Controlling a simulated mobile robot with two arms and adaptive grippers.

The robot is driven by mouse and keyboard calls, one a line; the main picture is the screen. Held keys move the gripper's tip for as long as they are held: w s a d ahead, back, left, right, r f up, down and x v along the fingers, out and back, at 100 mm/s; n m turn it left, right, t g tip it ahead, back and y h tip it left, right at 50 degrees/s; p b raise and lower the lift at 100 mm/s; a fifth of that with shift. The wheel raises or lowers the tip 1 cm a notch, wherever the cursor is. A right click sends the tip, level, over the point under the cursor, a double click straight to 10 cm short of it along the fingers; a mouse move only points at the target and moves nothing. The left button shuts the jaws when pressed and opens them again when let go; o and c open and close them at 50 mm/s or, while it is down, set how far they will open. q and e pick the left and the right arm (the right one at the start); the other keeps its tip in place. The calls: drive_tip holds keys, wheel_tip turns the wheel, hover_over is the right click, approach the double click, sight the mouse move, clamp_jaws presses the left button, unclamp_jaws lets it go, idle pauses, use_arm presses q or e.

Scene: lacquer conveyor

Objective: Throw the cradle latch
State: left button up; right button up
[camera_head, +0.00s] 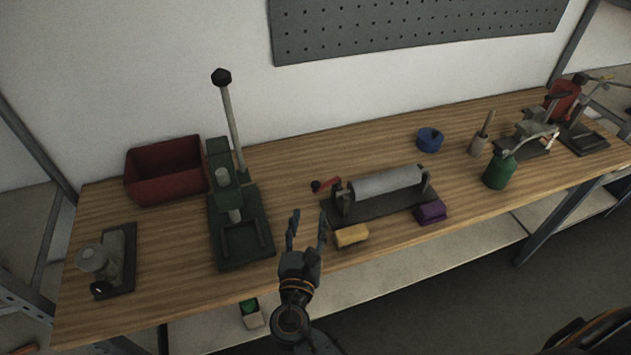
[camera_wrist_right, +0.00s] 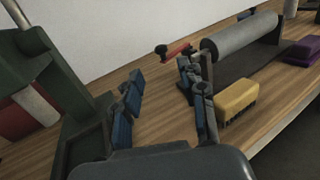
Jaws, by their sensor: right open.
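The cradle (camera_head: 383,206) is a dark base plate on the bench holding a grey roller (camera_head: 385,182) between end posts. Its latch looks to be the short red lever (camera_head: 330,183) with a dark knob at the left end of the roller. The red lever (camera_wrist_right: 179,51) also shows in the right wrist view, beyond my fingers. My right gripper (camera_head: 307,229) is open and empty, in front of and a little left of the cradle, apart from the lever. Its spread fingers (camera_wrist_right: 160,88) show in the wrist view. My left gripper is not in view.
A green lever press (camera_head: 238,225) stands left of my gripper. A red bin (camera_head: 165,185) is behind it. A green can (camera_head: 498,171) stands to the right. Bare wood lies between press and cradle.

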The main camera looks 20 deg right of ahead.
sight(315, 187)
drive_tip(key=shift+p+x, duration=1.25)
drive_tip(key=shift+x, duration=4.6)
drive_tip(key=shift+s, duration=0.1)
drive_tip(key=shift+c, duration=0.4)
clamp_jaws()
